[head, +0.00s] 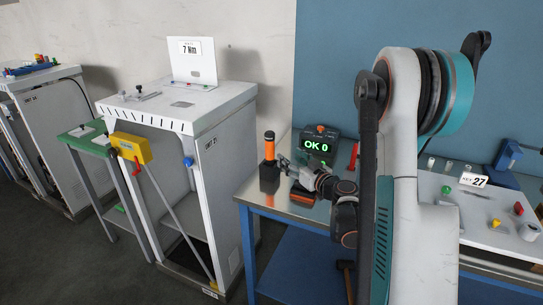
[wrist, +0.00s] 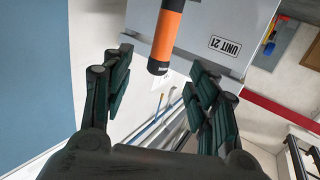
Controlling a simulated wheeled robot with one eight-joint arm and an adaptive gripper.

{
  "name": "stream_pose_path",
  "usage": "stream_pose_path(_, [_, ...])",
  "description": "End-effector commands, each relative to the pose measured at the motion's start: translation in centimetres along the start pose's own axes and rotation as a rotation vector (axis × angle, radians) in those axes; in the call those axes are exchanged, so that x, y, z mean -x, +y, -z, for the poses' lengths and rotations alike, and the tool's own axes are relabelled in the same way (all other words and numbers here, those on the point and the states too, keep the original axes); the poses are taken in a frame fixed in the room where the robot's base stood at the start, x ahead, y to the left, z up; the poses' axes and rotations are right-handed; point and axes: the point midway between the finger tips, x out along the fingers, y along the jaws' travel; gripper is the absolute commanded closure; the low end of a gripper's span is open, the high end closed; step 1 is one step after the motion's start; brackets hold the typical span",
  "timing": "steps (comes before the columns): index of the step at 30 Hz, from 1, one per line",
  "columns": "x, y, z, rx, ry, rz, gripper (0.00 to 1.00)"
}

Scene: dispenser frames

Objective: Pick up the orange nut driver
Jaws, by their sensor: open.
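The orange nut driver (head: 269,147) stands upright at the left end of the metal-topped bench, its orange handle rising from a dark block-like base (head: 269,179). Its top end is dark. My gripper (head: 283,163) is just to the right of it in the head view, at about the height of the lower handle. In the wrist view the orange handle (wrist: 168,32) comes down from the top edge and its dark end lies between the fingertips of my gripper (wrist: 162,62). The fingers are apart, with visible space on both sides, and hold nothing.
A grey cabinet (head: 222,160) stands left of the bench, across a narrow gap. A red-handled tool (head: 353,157) is farther right.

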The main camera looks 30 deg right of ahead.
Motion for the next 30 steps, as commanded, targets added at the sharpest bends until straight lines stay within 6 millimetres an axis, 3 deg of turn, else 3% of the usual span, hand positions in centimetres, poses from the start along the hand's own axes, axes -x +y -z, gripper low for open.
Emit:
stream_pose_path(12, [-6.9,-0.1,-0.1,0.001,0.0,0.002,0.46])
stream_pose_path(20, [-8.8,-0.1,0.0,0.001,0.0,0.001,0.46])
stream_pose_path(30, [-13.1,-0.5,0.4,0.001,0.0,0.001,0.46])
